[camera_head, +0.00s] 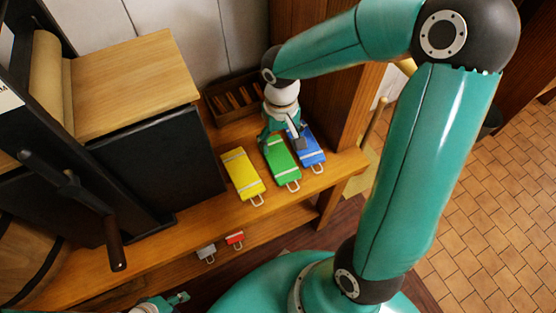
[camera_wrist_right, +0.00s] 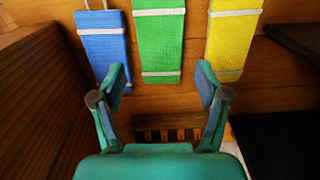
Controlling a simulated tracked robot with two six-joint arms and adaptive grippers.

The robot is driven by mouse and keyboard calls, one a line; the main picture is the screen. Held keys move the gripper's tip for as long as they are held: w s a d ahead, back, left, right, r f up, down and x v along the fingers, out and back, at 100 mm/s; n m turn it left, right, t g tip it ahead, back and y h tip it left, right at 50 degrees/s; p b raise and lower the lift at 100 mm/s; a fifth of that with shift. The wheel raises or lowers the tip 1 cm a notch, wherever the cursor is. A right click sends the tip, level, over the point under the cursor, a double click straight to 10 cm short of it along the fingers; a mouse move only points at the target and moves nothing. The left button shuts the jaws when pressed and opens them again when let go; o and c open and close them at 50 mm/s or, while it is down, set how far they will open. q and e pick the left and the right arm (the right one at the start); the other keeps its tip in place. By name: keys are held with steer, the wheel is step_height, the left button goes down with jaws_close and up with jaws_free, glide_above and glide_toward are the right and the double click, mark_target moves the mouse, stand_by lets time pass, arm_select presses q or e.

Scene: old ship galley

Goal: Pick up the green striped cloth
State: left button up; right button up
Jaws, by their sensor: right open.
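The green striped cloth (camera_head: 281,163) lies on the wooden counter between a yellow cloth (camera_head: 241,172) and a blue cloth (camera_head: 312,155). It has pale stripes and a wire loop at its near end. My right gripper (camera_head: 286,142) is over its far end, which it partly hides. In the right wrist view, the open fingers of my right gripper (camera_wrist_right: 161,78) stand either side of the green cloth's line (camera_wrist_right: 160,45), with nothing between them. Whether they touch it I cannot tell. My left gripper (camera_head: 180,298) shows only partly at the bottom edge, away from the cloths.
A slatted wooden rack (camera_head: 235,99) stands behind the cloths and a wooden post (camera_head: 339,110) to their right. A black cabinet with a wooden top (camera_head: 135,80) is at left. A grey tag (camera_head: 206,252) and a red tag (camera_head: 235,239) show below the counter edge.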

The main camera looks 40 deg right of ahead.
mark_target(281, 162)
steer(key=f, duration=0.2)
steer(key=f+b, duration=0.1)
steer(key=f, duration=0.2)
steer(key=f+b, duration=0.1)
steer(key=f, duration=0.2)
steer(key=shift+s+a+f, duration=0.1)
steer(key=shift+s+f, duration=0.15)
steer(key=c, duration=0.8)
